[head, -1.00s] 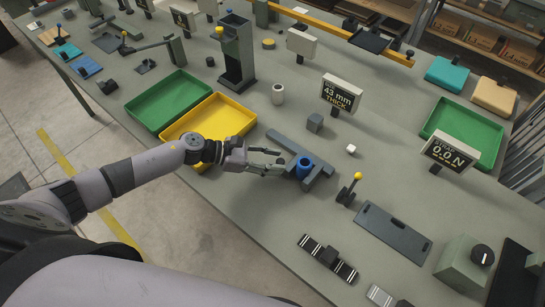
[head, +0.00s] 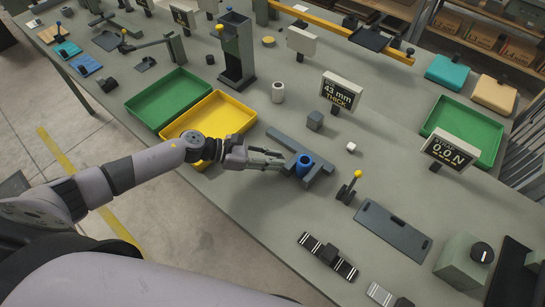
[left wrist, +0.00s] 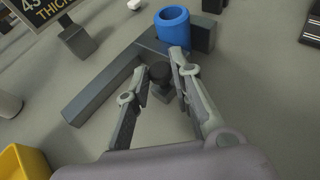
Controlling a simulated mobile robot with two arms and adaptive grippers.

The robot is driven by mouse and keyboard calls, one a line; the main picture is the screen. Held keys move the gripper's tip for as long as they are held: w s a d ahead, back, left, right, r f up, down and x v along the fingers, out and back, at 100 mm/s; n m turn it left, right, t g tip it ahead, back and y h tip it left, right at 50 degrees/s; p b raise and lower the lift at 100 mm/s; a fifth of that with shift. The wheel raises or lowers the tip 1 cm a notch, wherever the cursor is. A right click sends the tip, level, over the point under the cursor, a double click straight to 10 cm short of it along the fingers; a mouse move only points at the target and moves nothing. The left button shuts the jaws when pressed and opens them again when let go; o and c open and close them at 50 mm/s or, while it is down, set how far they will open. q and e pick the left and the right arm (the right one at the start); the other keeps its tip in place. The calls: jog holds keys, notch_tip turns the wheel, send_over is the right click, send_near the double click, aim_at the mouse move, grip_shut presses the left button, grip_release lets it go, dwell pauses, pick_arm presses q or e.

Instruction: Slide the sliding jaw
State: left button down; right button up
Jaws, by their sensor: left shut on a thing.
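The grey measuring frame (head: 283,143) lies on the bench in the head view, with an upright blue hollow cylinder (head: 304,163) at its right part. In the left wrist view the frame's long bar (left wrist: 95,92) runs to the left and the blue cylinder (left wrist: 173,32) stands just beyond my fingers. My left gripper (head: 282,159) is low beside the frame. In the wrist view its fingers (left wrist: 160,74) are on either side of a dark round knob (left wrist: 160,71), shut on it. The knob seems to belong to the sliding jaw, mostly hidden by the fingers. My right gripper is not seen.
A sign reading "43 mm THICK" (head: 341,92) stands behind the frame, with a grey cube (head: 315,121) before it. A yellow tray (head: 246,127) is behind my left wrist. A yellow-tipped lever (head: 350,187) and dark plate (head: 393,233) lie to the right.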

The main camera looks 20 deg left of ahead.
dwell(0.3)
pick_arm(q)
jog(key=a+b, duration=0.1)
jog(key=w+a+b, duration=0.1)
jog(key=a+b, duration=0.1)
jog(key=b, duration=0.1)
jog(key=shift+w+a+f, duration=0.25)
jog(key=shift+a, duration=0.15)
jog(key=shift+a+r, duration=0.15)
jog(key=shift+r, duration=0.1)
jog(key=c, duration=1.4)
grip_release()
jog(key=shift+c, duration=0.2)
jog(key=v, duration=1.2)
jog(key=shift+s+f, duration=0.1)
